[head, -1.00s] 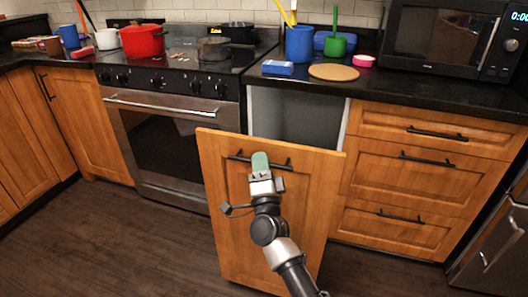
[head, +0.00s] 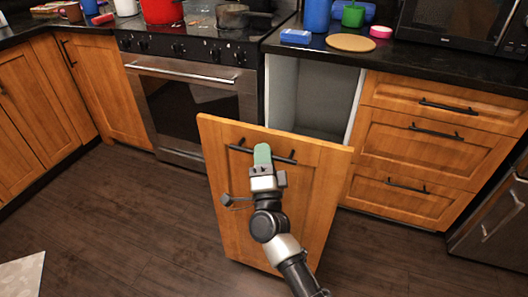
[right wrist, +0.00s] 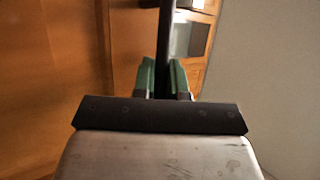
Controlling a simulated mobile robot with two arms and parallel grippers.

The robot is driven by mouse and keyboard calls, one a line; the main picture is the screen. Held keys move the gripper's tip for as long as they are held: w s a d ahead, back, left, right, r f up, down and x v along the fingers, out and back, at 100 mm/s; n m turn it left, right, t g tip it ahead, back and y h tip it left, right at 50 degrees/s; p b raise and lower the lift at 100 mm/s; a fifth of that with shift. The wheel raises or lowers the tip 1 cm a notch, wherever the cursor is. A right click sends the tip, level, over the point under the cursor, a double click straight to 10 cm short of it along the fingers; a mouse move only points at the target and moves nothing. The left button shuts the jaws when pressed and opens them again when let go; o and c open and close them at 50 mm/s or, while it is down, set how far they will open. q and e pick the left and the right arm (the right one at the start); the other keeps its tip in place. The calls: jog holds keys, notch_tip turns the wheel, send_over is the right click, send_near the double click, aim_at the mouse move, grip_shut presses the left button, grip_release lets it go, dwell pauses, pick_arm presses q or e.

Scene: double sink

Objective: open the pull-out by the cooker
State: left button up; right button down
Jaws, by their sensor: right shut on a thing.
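The pull-out (head: 312,192) next to the cooker (head: 195,105) has a wooden front that stands well out from the cabinet. Its grey inside (head: 325,95) shows behind the front. Its black bar handle (head: 283,158) runs across the upper part of the front. My right gripper (head: 263,155) is shut on the handle near its middle. In the right wrist view the dark handle bar (right wrist: 165,50) passes between the two green fingers. My left gripper is not in view.
Drawers (head: 425,130) with black handles are to the right of the opening. The counter (head: 390,52) above holds a microwave (head: 460,25), a round board (head: 350,43) and a blue box (head: 296,36). The dark floor (head: 120,225) in front is clear, with a pale mat (head: 22,275) at lower left.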

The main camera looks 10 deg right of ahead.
jog(key=c, duration=1.5)
grip_release()
jog(key=shift+o, duration=0.2)
jog(key=shift+s+f, duration=0.3)
jog(key=shift+s, duration=0.05)
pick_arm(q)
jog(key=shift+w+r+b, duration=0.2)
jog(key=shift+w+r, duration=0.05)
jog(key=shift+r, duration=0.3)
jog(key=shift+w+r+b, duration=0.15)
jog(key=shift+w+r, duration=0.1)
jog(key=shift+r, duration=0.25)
pick_arm(e)
jog(key=v, duration=1)
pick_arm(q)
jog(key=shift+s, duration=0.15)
